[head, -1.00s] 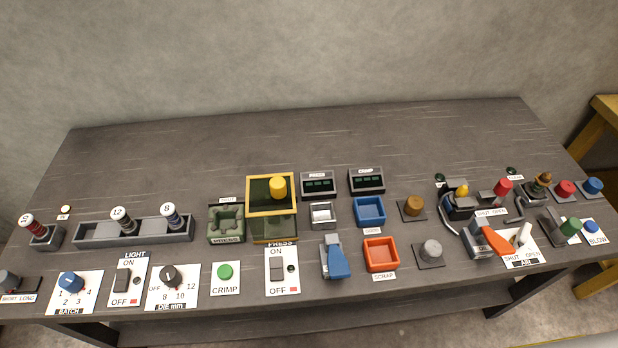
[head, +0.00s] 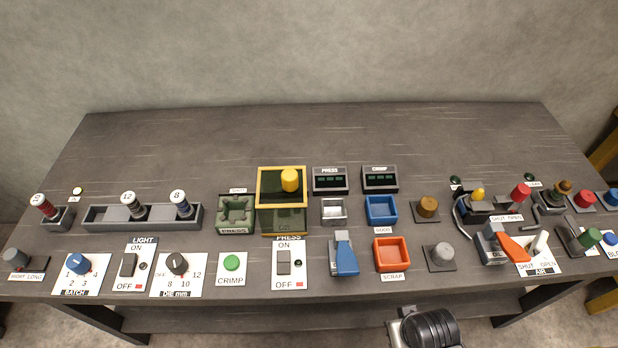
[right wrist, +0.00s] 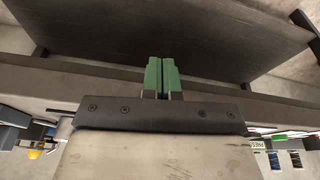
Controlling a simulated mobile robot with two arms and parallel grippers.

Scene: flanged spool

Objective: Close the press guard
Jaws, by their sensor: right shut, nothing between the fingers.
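The press guard (head: 282,218) is a box with a yellow frame, dark see-through panels and a yellow knob (head: 290,180) on top. It stands in the middle of the bench, just right of the green press nest (head: 235,212), which is uncovered. In the right wrist view the green fingers of my right gripper (right wrist: 161,76) are shut with nothing between them, near the bench's edge and away from the guard. In the head view a dark part of my own arm shows at the bottom, right of centre; its fingers are hidden there. My left gripper is not in view.
A PRESS switch (head: 284,264) and green CRIMP button (head: 232,263) lie in front of the guard. The rear of the bench (head: 300,130) is clear.

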